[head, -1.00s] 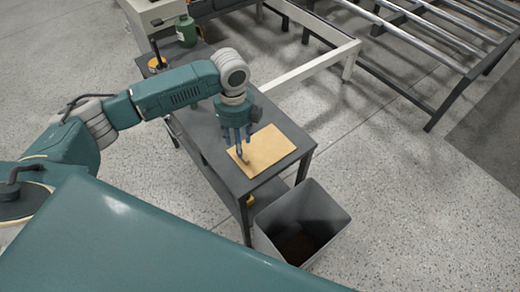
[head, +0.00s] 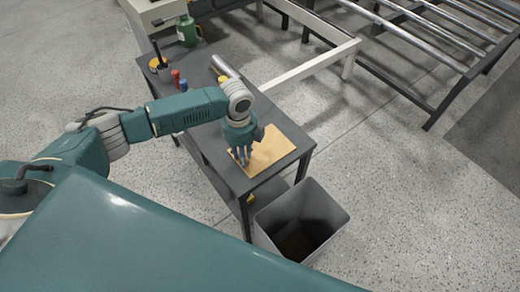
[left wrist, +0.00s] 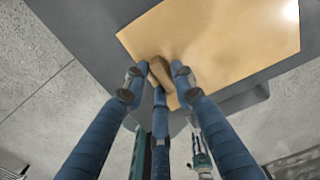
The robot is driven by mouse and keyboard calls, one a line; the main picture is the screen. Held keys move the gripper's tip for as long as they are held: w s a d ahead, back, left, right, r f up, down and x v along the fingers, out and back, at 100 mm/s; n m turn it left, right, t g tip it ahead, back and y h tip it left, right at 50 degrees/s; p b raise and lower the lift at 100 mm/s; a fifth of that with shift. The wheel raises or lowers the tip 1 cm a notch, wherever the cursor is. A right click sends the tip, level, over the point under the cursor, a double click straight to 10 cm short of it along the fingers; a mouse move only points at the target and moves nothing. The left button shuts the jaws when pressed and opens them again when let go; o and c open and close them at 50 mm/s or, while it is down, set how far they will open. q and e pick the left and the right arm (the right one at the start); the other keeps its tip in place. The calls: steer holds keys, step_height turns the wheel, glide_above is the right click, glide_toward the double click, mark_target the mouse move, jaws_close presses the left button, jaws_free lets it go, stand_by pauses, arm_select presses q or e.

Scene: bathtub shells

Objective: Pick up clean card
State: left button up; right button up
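The tan rectangular card (head: 272,149) lies flat on the near end of the dark grey table. My left gripper (head: 242,160) points down at the card's left edge, its fingertips at or just above it. In the left wrist view the card (left wrist: 225,35) fills the upper right. There the three blue fingers of the gripper (left wrist: 160,72) surround a small brown tab-like piece (left wrist: 161,73) at the card's edge. I cannot tell whether the fingers press on it. My right gripper is not in view.
The dark grey table (head: 248,185) also bears a red bottle (head: 175,77), a blue bottle (head: 183,86) and a green can (head: 187,31) at its far end. An open grey bin (head: 330,207) stands at its near right. Metal roller racks (head: 440,35) lie beyond.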

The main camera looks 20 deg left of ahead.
arm_select(q)
jaws_close()
steer(key=shift+r, duration=0.1)
